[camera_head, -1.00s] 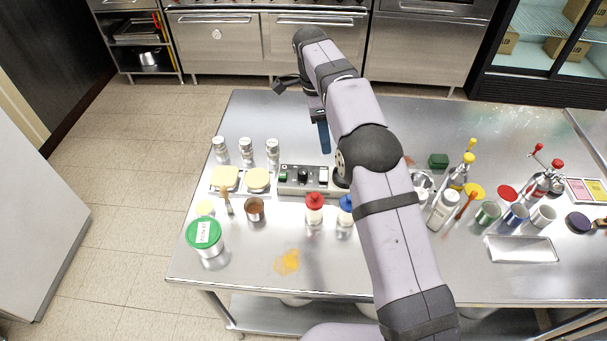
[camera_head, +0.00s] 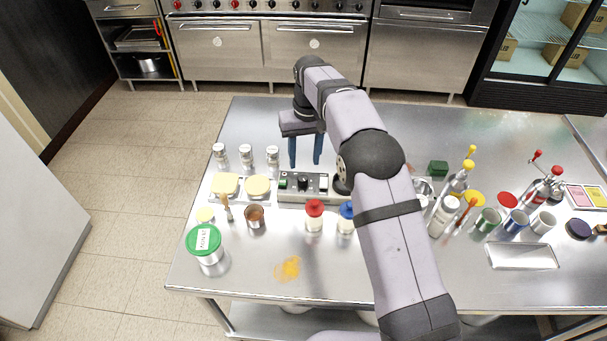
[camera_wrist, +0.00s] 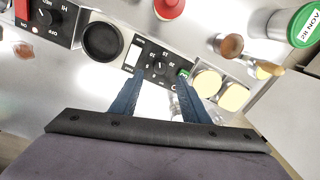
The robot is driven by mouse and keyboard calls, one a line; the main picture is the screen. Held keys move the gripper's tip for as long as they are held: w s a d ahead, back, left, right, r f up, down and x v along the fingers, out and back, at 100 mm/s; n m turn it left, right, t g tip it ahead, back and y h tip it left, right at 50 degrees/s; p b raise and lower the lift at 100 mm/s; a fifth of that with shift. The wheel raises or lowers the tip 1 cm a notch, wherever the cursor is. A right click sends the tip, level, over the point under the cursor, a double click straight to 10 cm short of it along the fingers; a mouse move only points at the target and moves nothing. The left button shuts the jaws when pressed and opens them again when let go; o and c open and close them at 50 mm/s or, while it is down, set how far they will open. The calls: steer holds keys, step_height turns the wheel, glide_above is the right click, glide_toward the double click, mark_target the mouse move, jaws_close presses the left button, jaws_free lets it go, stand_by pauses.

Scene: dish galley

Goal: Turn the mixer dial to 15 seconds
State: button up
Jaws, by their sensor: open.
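Two yellow-topped items (camera_head: 258,185) sit left of the box, with several shakers (camera_head: 245,154) behind them. A red-capped bottle (camera_head: 314,207) and a blue-capped bottle (camera_head: 346,210) stand in front. Another panel with a knob (camera_wrist: 45,17) shows at the wrist view's upper left.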

mark_target(303, 179)
steer(key=shift+a+f+p, duration=0.15)
steer(key=shift+f+p, duration=1.2)
steer(key=shift+f, duration=2.3)
steer(key=shift+c, duration=0.4)
steer(key=c, duration=1)
